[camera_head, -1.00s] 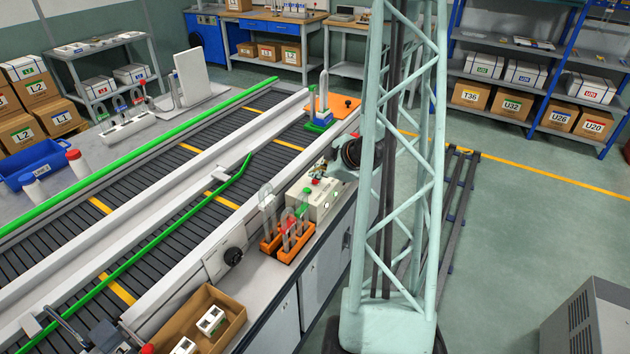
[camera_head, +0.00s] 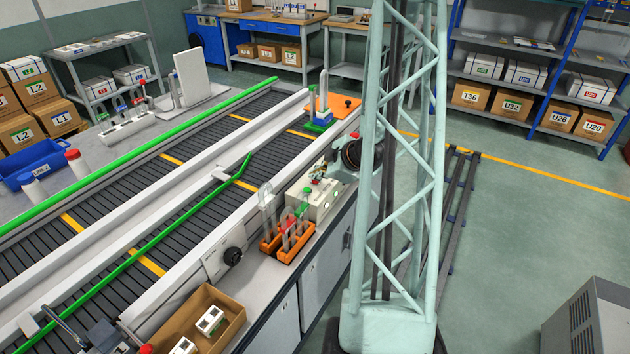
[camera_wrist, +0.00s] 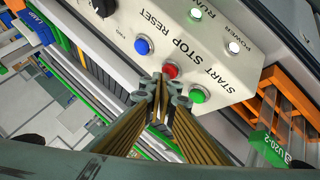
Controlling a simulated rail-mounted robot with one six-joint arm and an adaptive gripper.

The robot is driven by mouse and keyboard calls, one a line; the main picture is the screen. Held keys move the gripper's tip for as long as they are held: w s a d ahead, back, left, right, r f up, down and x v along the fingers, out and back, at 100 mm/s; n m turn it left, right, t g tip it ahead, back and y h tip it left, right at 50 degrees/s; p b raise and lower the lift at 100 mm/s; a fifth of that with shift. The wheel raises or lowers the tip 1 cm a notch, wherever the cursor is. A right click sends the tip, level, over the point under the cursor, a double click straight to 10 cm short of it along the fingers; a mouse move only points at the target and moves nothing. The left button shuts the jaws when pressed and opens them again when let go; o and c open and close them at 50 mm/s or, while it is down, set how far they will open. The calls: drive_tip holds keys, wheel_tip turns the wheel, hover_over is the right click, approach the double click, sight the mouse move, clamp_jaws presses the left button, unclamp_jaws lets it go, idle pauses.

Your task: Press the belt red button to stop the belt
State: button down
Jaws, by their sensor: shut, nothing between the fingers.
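In the wrist view, the red STOP button (camera_wrist: 170,70) sits on the light control box (camera_wrist: 188,45), between the blue RESET button (camera_wrist: 143,45) and the green START button (camera_wrist: 198,95). My gripper (camera_wrist: 160,84) is shut and empty, its tips at the lower edge of the red button in the picture. I cannot tell whether they touch it.
An orange rack with tubes (camera_head: 287,240) stands close to the box; it also shows at right in the wrist view (camera_wrist: 290,108). A cardboard tray (camera_head: 205,322) lies nearer along the bench. A blue-and-green holder on an orange plate (camera_head: 345,104) is farther back.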

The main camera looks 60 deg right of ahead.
drive_tip(key=shift+f, duration=0.15)
idle(0.5)
drive_tip(key=shift+r+p, duration=0.4)
drive_tip(key=shift+r, duration=0.55)
drive_tip(key=shift+r, duration=0.1)
drive_tip(key=shift+r+p, duration=1.8)
drive_tip(key=shift+r, duration=1.1)
drive_tip(key=shift+w+r, duration=0.1)
